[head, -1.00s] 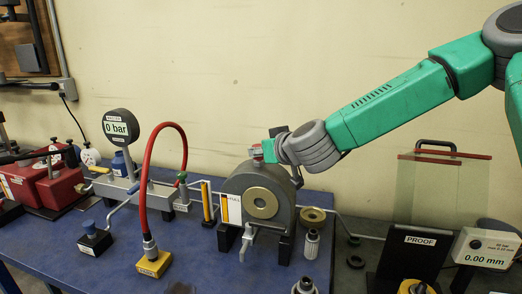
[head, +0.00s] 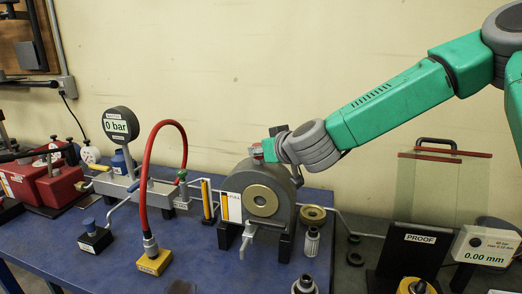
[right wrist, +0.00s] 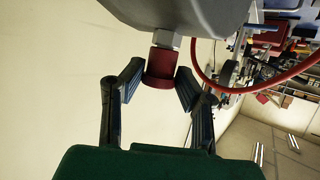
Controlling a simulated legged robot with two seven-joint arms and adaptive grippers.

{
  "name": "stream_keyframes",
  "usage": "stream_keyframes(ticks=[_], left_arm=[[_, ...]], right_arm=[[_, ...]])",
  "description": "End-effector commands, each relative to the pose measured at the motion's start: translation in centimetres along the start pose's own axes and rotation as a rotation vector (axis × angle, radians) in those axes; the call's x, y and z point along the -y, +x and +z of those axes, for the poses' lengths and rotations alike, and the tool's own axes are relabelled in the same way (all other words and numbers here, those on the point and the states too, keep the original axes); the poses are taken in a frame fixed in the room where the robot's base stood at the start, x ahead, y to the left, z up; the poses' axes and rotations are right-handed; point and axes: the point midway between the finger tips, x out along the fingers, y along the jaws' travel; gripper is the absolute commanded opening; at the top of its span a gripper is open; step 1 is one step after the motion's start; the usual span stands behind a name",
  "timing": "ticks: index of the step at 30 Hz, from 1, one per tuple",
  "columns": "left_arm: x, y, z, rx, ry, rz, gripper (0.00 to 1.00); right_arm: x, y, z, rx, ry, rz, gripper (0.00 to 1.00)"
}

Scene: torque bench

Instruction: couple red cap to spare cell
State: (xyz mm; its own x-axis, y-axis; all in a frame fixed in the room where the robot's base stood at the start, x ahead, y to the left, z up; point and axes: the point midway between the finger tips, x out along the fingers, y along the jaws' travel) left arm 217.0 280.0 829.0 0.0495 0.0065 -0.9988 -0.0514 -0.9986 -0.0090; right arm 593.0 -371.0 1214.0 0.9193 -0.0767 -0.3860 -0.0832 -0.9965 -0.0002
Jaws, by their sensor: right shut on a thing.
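The red cap (right wrist: 160,68) is between the two fingers of my right gripper (right wrist: 158,82) in the right wrist view. The fingers touch its sides. The cap meets a silver fitting (right wrist: 166,40) on a grey body (right wrist: 185,12). In the head view my right gripper (head: 262,152) is at the top of a grey round body (head: 284,188) with a brass centre, and part of the red cap (head: 256,151) shows there. I cannot tell whether the cap is fastened. I cannot tell which body is the spare cell. My left gripper is not in view.
A red hose (head: 146,185) arches from the gauge manifold (head: 150,192) to a yellow block (head: 154,262). A black PROOF stand (head: 410,255) with a clear shield (head: 438,190) stands at the right. Dark metal pieces (head: 312,242) stand in front. Bare blue bench (head: 205,265) lies front-centre.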

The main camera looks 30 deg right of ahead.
Motion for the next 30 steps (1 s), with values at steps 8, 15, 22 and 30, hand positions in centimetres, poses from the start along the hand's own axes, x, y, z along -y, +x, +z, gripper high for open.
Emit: stream_keyframes(ticks=[8,15,22,30], left_arm=[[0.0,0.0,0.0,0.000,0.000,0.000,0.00],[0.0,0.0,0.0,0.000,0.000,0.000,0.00],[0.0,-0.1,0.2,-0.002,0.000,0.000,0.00],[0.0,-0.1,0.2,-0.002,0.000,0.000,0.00]], right_arm=[[0.0,0.0,-0.1,-0.003,0.000,0.000,0.01],[0.0,0.0,-0.1,-0.003,0.000,0.000,0.52],[0.0,-0.2,-0.1,-0.002,0.000,0.000,0.52],[0.0,-4.0,-0.2,-0.005,-0.001,-0.002,0.52]])
